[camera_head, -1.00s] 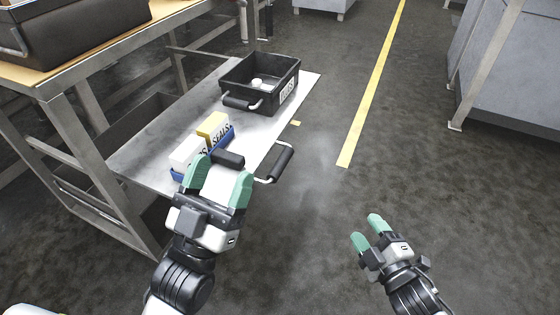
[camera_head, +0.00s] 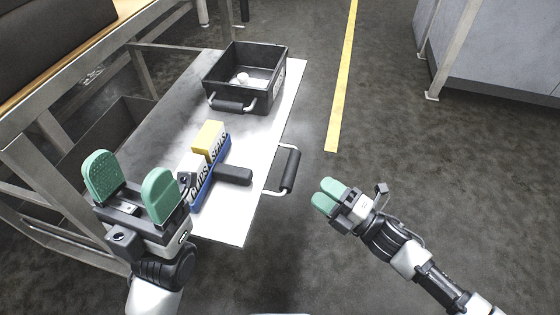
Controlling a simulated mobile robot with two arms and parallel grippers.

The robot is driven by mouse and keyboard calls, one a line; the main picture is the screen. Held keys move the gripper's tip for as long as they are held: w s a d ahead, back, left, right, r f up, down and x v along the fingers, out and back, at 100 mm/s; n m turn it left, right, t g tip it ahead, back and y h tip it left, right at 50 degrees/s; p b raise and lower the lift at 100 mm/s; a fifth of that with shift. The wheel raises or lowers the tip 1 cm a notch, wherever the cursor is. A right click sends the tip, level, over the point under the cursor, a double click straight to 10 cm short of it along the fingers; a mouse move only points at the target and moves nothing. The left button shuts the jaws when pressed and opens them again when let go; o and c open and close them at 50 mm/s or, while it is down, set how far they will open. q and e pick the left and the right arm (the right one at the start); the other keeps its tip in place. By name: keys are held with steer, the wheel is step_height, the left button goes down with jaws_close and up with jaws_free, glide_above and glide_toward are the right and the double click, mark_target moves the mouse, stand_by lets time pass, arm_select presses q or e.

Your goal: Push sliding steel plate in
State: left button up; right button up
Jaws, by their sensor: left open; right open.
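The sliding steel plate (camera_head: 268,150) sticks out from under the workbench, with a black-gripped handle (camera_head: 288,170) on its right edge. A black bin (camera_head: 222,88) with a small white item inside stands on its far part. A blue holder (camera_head: 214,178) with a white box (camera_head: 192,165) and a yellow box (camera_head: 209,138) sits on its near part. My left gripper (camera_head: 131,188) is open and empty, over the plate's near left side. My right gripper (camera_head: 326,198) is open and empty, to the right of the handle and apart from it.
The wooden-topped workbench (camera_head: 75,78) with a metal frame stands at the left. A yellow floor line (camera_head: 342,85) runs along the aisle. A grey cabinet (camera_head: 500,50) stands at the far right. The floor right of the plate is clear.

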mark_target(291, 169)
steer(key=b+x, duration=0.2)
steer(key=x, duration=0.7)
steer(key=shift+w+a+r, duration=0.1)
steer(key=shift+w+a, duration=0.1)
steer(key=shift+a, duration=0.05)
jaws_close()
